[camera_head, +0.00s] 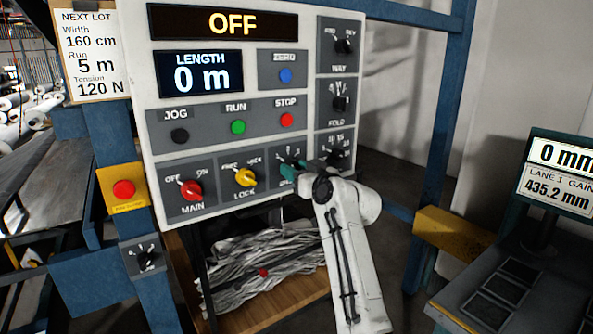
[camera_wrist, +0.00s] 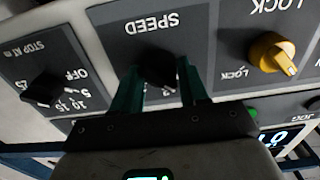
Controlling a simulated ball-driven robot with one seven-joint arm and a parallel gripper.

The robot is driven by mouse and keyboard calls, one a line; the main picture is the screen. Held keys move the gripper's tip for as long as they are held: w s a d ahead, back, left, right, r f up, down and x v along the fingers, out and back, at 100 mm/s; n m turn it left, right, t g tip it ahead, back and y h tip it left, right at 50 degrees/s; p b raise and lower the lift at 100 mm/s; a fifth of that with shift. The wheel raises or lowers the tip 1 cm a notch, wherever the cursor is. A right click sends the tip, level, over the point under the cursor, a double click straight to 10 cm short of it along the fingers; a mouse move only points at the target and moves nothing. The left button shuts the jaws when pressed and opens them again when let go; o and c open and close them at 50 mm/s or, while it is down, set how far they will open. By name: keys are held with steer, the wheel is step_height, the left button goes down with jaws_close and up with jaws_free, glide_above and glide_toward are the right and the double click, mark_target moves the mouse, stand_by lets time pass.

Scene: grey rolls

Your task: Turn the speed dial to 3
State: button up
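The black speed dial (camera_wrist: 157,66) sits on a grey plate marked SPEED, upside down in the wrist view. In the head view the dial (camera_head: 292,155) is partly covered by my gripper (camera_head: 295,170). My gripper's two green fingers, also in the wrist view (camera_wrist: 159,80), stand wide apart, one on each side of the dial. I cannot tell whether they touch it. The dial's pointer and most of its numbers are hidden, so its setting cannot be read. The upper display (camera_head: 232,23) reads OFF.
The yellow LOCK knob (camera_head: 245,177) and red MAIN knob (camera_head: 190,189) are left of the dial. A black STOP AT knob (camera_wrist: 42,90) is close on its other side. JOG, RUN and STOP buttons are above. A blue post (camera_head: 440,130) stands right of the panel.

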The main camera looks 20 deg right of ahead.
steer(key=c, duration=0.6)
steer(key=shift+m, duration=0.3)
steer(key=m+p, duration=0.2)
steer(key=m, duration=0.4)
steer(key=shift+r+p, duration=0.2)
steer(key=shift+p, duration=0.15)
steer(key=m+p, duration=0.3)
steer(key=m, duration=0.3)
steer(key=shift+m, duration=0.3)
steer(key=m+p, duration=0.3)
steer(key=m, duration=0.1)
steer(key=shift+f+m, duration=0.15)
steer(key=shift+m, duration=0.25)
steer(key=o, duration=1.1)
steer(key=shift+c, duration=0.2)
